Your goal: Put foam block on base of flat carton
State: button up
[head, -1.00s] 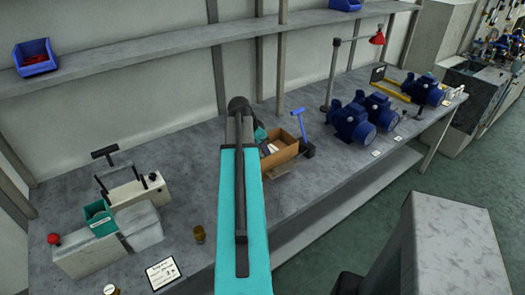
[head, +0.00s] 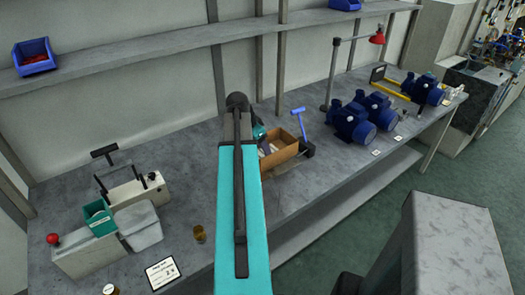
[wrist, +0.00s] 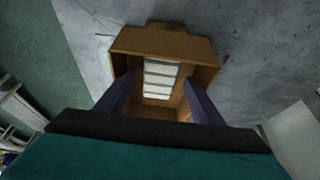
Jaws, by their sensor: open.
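The open brown carton (head: 283,156) stands on the bench beyond my arm. In the wrist view the carton (wrist: 165,43) is below my gripper (wrist: 158,82). A pale, ribbed item (wrist: 160,77) lies inside the carton. I cannot tell whether it is the foam block, or whether the fingers touch the carton. In the head view my arm hides most of the gripper.
A blue-handled tool (head: 299,122) stands just behind the carton. Several blue pumps (head: 352,123) stand to the right. A blue bin (head: 35,58) sits on the shelf above. The bench between is mostly clear.

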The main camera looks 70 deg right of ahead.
jog(key=b+v, duration=0.2)
jog(key=v, duration=0.8)
jog(key=shift+r, duration=0.15)
jog(key=shift+a, duration=0.1)
dwell(0.8)
